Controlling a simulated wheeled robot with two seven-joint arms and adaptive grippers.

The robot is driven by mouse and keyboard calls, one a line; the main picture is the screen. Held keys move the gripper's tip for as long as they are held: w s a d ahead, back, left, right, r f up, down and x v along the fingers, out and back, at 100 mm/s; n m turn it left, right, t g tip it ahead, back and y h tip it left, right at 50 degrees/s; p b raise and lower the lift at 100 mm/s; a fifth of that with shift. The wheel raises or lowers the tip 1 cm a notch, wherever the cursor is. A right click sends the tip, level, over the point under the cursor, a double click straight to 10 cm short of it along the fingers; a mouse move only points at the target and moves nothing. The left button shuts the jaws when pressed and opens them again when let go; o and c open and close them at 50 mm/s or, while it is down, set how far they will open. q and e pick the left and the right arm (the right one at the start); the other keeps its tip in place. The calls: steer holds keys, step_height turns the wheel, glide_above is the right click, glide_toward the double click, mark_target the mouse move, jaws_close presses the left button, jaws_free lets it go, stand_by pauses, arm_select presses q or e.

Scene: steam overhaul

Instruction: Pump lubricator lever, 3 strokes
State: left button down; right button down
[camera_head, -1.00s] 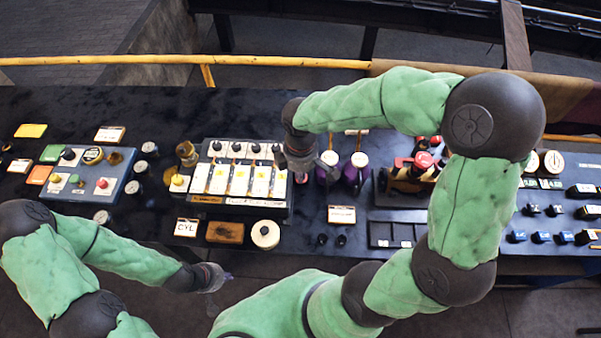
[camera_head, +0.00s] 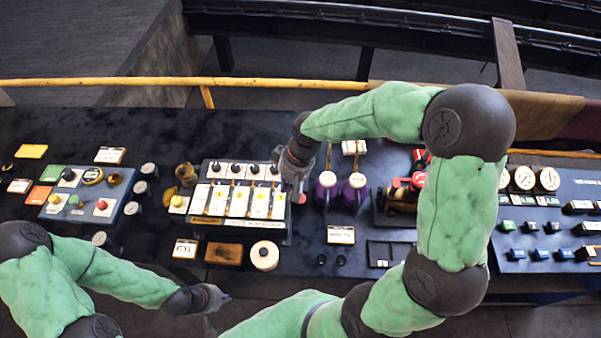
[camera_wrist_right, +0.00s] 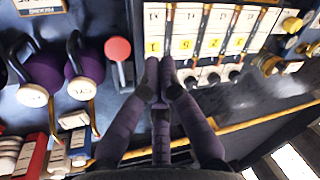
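A lever with a round red knob (camera_wrist_right: 117,50) on a grey arm stands beside the lubricator box in the right wrist view. In the head view its red knob (camera_head: 301,198) shows just below my right gripper. The lubricator box (camera_head: 236,226) carries a row of white and yellow plates with black knobs. My right gripper (camera_head: 295,180) is over the box's right edge. In the right wrist view its fingertips (camera_wrist_right: 161,78) are together and empty, apart from the red knob, over the box's plates. My left gripper (camera_head: 216,298) hangs at the front edge; its finger opening is unclear.
Two purple pots (camera_head: 327,193) with upright handles stand right of the lever. A red-handled valve (camera_head: 405,192) is further right. A round cream cap (camera_head: 264,256) and a brown block (camera_head: 223,254) lie in front of the box. A yellow rail (camera_head: 150,81) runs behind.

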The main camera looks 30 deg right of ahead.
mark_target(300, 188)
steer(key=w+d+m+t+p, duration=0.1)
steer(key=w+d+m, duration=0.5)
steer(key=m, duration=0.7)
steer(key=w+d+f+m+t+p, duration=0.1)
steer(key=w+d+m+t, duration=0.3)
steer(key=m, duration=0.9)
steer(key=w+d, duration=0.2)
steer(key=shift+w+f+m, duration=0.25)
steer(key=shift+w+m, duration=0.05)
steer(key=shift+m, duration=0.1)
steer(key=shift+a, duration=0.1)
steer(key=f+b, duration=0.2)
steer(key=b, duration=0.1)
steer(key=s+f+b, duration=0.1)
steer(key=f+b, duration=0.2)
steer(key=s+a+f+b, duration=0.1)
steer(key=f+b, duration=0.2)
steer(key=shift+a, duration=0.1)
steer(key=shift+s+f, duration=0.1)
steer(key=shift+f, duration=0.15)
steer(key=shift+s+a+f+b, duration=0.1)
steer(key=shift+a+f+b, duration=0.05)
steer(key=shift+f+b, duration=0.3)
steer(key=shift+f, duration=0.1)
